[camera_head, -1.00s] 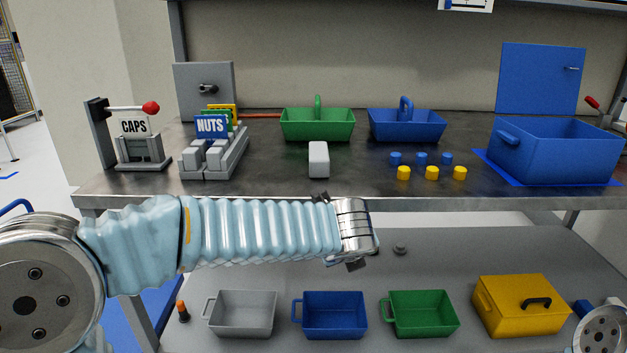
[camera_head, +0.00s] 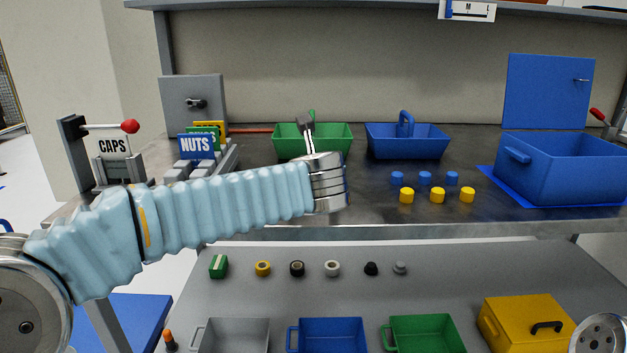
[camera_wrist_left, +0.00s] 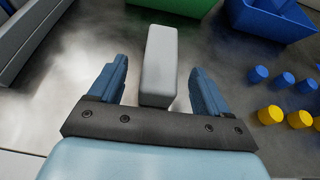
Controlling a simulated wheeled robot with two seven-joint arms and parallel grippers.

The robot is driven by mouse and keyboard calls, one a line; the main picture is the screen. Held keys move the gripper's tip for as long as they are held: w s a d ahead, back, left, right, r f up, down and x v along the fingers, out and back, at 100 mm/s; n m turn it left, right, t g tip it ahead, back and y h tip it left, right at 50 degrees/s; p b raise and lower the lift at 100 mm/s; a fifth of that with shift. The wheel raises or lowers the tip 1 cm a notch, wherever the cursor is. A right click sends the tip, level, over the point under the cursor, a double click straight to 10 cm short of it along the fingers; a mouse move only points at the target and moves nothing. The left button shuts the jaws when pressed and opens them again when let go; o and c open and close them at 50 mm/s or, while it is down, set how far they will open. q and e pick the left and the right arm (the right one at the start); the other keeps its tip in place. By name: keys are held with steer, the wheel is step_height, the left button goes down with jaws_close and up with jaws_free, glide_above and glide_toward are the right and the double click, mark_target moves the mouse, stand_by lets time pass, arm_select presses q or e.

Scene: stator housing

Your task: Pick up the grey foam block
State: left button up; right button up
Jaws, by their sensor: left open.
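The grey foam block (camera_wrist_left: 159,60) is a pale, rounded, upright-looking block on the dark bench top. In the left wrist view it lies between the two blue fingers of my left gripper (camera_wrist_left: 158,72), with its near end close to the gripper's palm. The fingers are open, with a visible gap on each side of the block. In the head view my left gripper (camera_head: 305,122) is over the bench in front of the green basket, and my arm and wrist hide the block. My right gripper is out of view.
A green basket (camera_head: 290,138) and a blue basket (camera_head: 425,142) stand behind. Blue and yellow caps (camera_head: 437,195) and a large blue box (camera_head: 560,165) are to the right. The NUTS rack (camera_head: 197,146) is to the left. A lower shelf holds small parts and bins.

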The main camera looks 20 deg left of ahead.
arm_select(q)
steer(key=x, duration=0.4)
steer(key=shift+w+f, duration=0.1)
steer(key=shift+w, duration=0.3)
steer(key=shift+c, duration=0.4)
steer(key=c, duration=1)
